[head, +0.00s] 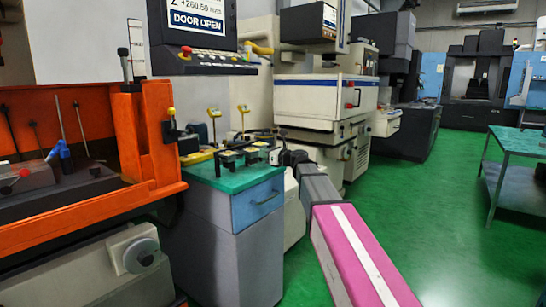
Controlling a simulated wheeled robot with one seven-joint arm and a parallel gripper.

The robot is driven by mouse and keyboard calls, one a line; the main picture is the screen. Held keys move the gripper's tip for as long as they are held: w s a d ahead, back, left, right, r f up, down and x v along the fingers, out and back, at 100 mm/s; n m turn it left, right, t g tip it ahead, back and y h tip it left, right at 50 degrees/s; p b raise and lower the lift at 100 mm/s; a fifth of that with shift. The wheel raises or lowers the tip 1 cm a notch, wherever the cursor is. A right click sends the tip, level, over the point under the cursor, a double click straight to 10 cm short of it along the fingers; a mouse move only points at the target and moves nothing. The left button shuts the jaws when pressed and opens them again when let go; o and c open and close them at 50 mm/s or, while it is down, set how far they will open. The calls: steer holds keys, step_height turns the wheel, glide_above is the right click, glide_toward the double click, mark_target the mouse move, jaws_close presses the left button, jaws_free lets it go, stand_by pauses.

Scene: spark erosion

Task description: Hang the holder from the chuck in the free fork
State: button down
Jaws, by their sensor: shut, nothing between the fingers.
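A low black rack (250,137) stands on the green top of a grey cabinet (208,179). Several dark holders with yellow tops, one of them here (229,158), sit at the rack. Which fork is free is too small to tell. My arm reaches in from the lower right, and my gripper (275,157) is at the right end of the cabinet top, beside the holders. It looks small and dark; it is shut and empty. I cannot make out the chuck or a holder in it.
An orange tank (135,140) with a vise and a blue-handled tool (62,150) is at the left. A control screen (198,22) hangs above the cabinet. A white machine (325,97) stands behind. A green table (518,141) is at the right. Green floor is free between.

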mark_target(254, 150)
steer(key=shift+w+a, duration=0.4)
steer(key=shift+a, duration=0.15)
steer(key=x, duration=0.5)
steer(key=shift+s+d, duration=0.1)
